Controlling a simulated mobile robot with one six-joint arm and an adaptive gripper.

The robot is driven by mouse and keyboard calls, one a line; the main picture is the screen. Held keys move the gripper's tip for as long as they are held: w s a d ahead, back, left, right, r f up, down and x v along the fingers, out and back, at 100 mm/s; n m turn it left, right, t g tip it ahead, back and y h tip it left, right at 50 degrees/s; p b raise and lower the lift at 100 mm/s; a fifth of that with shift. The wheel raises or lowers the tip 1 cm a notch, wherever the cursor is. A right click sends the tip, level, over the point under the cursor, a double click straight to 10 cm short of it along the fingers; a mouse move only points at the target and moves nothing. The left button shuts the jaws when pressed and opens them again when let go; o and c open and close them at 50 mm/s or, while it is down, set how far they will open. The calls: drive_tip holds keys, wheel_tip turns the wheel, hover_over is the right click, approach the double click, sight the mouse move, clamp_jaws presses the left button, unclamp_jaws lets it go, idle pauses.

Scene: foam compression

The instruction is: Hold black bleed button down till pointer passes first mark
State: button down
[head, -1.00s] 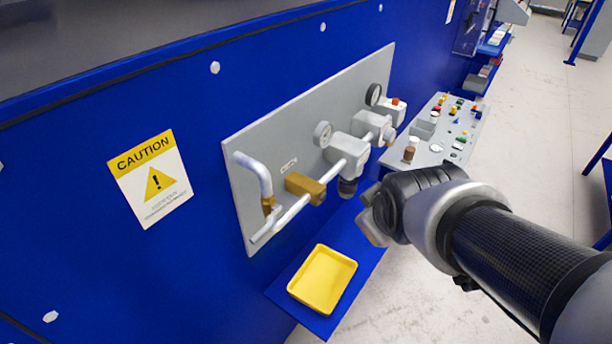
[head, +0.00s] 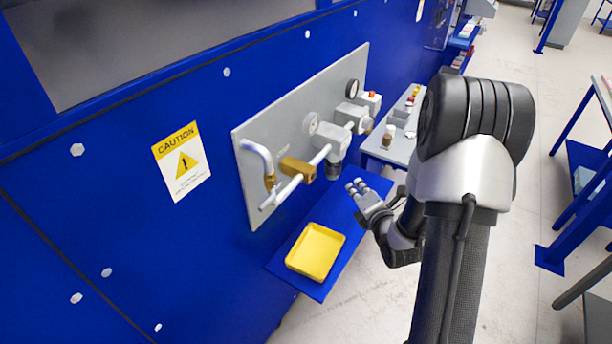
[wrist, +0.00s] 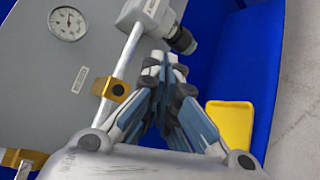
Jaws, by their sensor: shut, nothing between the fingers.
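My gripper (head: 356,186) is shut and empty, in front of the grey panel (head: 262,130) and above the blue shelf. In the wrist view its fingertips (wrist: 165,62) meet just below the dark regulator knob (wrist: 183,42); I cannot tell whether they touch anything. A brass block (wrist: 102,86) on the pipe carries a round black button (wrist: 118,89), left of the fingertips and apart from them. The brass block also shows in the head view (head: 292,166). A round white gauge (wrist: 68,24) shows at upper left; its pointer is too small to read exactly.
A yellow tray (head: 315,252) lies on the blue shelf (head: 362,207) below the panel. A grey table (head: 395,150) with small items stands beyond. A caution sign (head: 182,162) is on the wall.

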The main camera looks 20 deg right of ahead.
sight(314, 177)
drive_tip(key=shift+s+f+n+t, duration=0.25)
drive_tip(key=shift+s+n+t, duration=0.15)
drive_tip(key=shift+n, duration=0.1)
drive_tip(key=shift+w+a, duration=0.1)
drive_tip(key=w+a+p, duration=0.1)
drive_tip(key=w+a, duration=0.4)
drive_tip(key=w, duration=0.1)
drive_tip(key=shift+w+a, duration=0.2)
drive_tip(key=shift+w, duration=0.2)
drive_tip(key=shift+w+a, duration=0.1)
drive_tip(key=shift+w, duration=0.05)
idle(1.2)
drive_tip(key=shift+w+a+b, duration=0.2)
drive_tip(key=shift+b, duration=0.3)
drive_tip(key=shift+w+a+b, duration=0.35)
drive_tip(key=shift+b, duration=0.05)
idle(3.0)
